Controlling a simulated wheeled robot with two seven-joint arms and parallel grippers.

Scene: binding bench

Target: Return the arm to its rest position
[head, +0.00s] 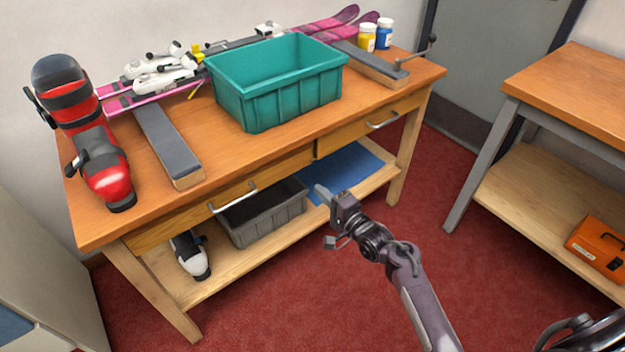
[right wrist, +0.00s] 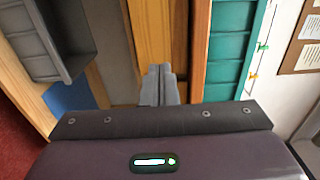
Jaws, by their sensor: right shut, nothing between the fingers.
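My right gripper (head: 322,192) is in front of the wooden workbench (head: 250,150), below the level of its top. Its fingers are shut and empty; they also show closed together in the right wrist view (right wrist: 160,82). The arm reaches in from the lower right of the head view. The fingertips are close to the bench front, below the drawers; whether they touch anything I cannot tell. My left gripper is out of view.
On the bench are a teal bin (head: 270,104), a red ski boot (head: 105,165), pink skis (head: 115,103) and two jars (head: 367,38). The lower shelf holds a grey bin (head: 265,226) and a blue mat (head: 350,165). Red floor lies clear toward the second table (head: 580,85).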

